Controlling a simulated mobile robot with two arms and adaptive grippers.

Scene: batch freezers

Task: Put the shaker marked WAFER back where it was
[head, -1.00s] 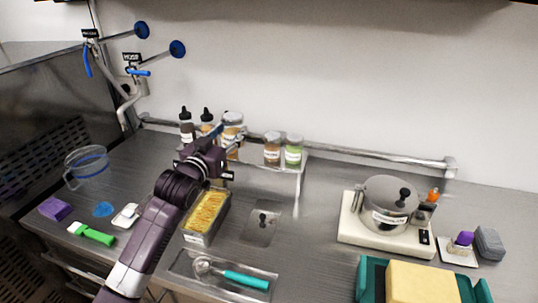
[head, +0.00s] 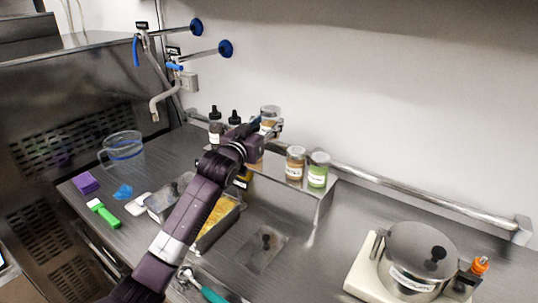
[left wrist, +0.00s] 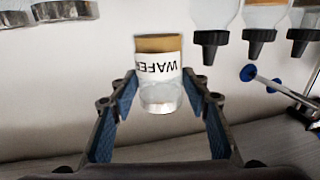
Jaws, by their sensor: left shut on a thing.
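The WAFER shaker (left wrist: 158,75) is a clear jar with a tan top in this view and a white label; the label reads upside down in the left wrist view. My left gripper (head: 268,128) is shut on it, with a blue-padded finger on each side. In the head view the shaker (head: 270,114) is held at the left part of the raised metal shelf (head: 322,202), higher than the two shakers there. My wrist partly hides it and the shelf beneath. My right gripper is in neither view.
A brown-filled shaker (head: 295,164) and a green-filled shaker (head: 318,170) stand on the shelf to the right. Dark-capped bottles (head: 215,128) stand close at left. A rail (head: 420,192) runs along the wall behind. A steel pot (head: 418,262) stands at right.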

